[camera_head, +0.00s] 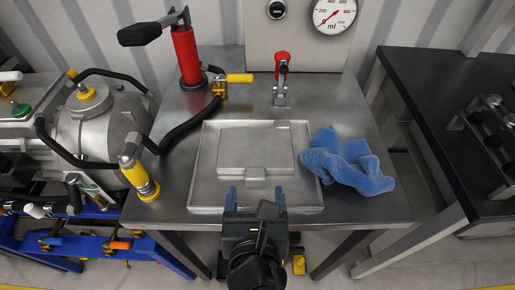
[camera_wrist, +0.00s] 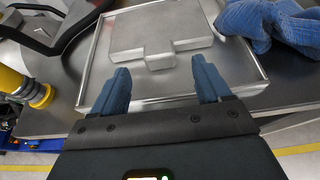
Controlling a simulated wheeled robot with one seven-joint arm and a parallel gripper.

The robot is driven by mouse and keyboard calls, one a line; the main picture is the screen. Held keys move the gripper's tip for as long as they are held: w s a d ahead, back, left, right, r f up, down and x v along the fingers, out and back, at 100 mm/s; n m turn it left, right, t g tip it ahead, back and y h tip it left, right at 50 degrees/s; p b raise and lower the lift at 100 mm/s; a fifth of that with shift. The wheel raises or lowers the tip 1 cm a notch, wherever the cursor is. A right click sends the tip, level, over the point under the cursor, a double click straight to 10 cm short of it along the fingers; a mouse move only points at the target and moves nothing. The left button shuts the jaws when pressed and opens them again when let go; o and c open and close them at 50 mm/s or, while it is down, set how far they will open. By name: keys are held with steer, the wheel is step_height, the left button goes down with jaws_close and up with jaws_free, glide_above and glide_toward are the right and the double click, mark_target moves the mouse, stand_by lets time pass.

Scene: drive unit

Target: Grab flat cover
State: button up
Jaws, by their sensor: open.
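The flat cover (camera_head: 256,148) is a grey metal plate with a small raised tab on its near edge. It lies in a shallow metal tray (camera_head: 203,188) on the steel table. In the wrist view the flat cover (camera_wrist: 155,33) is ahead of my gripper, with its tab between the lines of the two fingers. My gripper (camera_head: 256,198) is open and empty over the tray's near edge, apart from the cover. Its blue fingers also show in the wrist view (camera_wrist: 162,80).
A crumpled blue cloth (camera_head: 346,162) lies at the tray's right edge. A large machine (camera_head: 100,125) is at left, a black bench (camera_head: 440,100) at right.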

mark_target(255, 181)
steer(key=x, duration=0.5)
steer(key=shift+c, duration=0.2)
jaws_close()
stand_by(0.5)
